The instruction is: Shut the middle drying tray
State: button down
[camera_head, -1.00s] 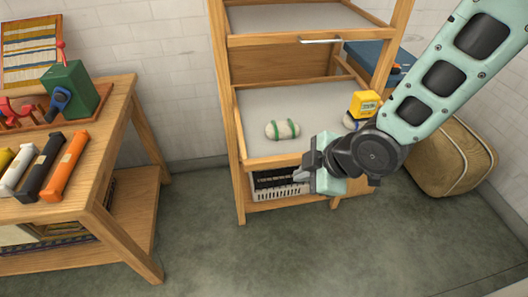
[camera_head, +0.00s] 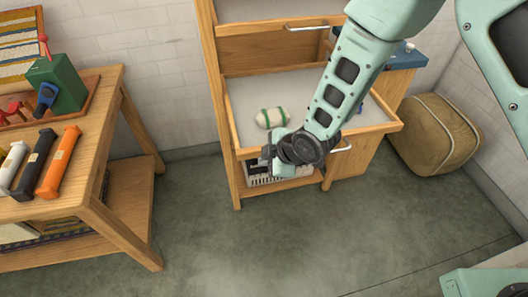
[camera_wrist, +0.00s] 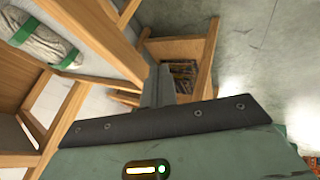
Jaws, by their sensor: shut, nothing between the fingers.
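The middle drying tray (camera_head: 253,105) is a pale surface in a wooden frame, pulled out from the wooden rack, with a metal handle (camera_head: 342,149) on its front. A pale skein (camera_head: 271,118) with green bands lies on it. The tray's front rail (camera_wrist: 95,38) and the skein (camera_wrist: 38,42) also show in the wrist view. My gripper (camera_head: 272,160) is shut and empty, by the left part of the tray's front rail. Its fingers show in the wrist view (camera_wrist: 158,88); I cannot tell whether they touch the rail. My arm hides the tray's middle and much of its right side.
The upper tray front (camera_head: 262,47) with its handle is above. A pale basket (camera_head: 262,180) sits low in the rack. A workbench (camera_head: 105,125) with bobbins stands left, and a tan pouf (camera_head: 437,135) stands right. The floor in front is clear.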

jog(key=shift+w+a, duration=0.25)
jog(key=shift+w, duration=0.4)
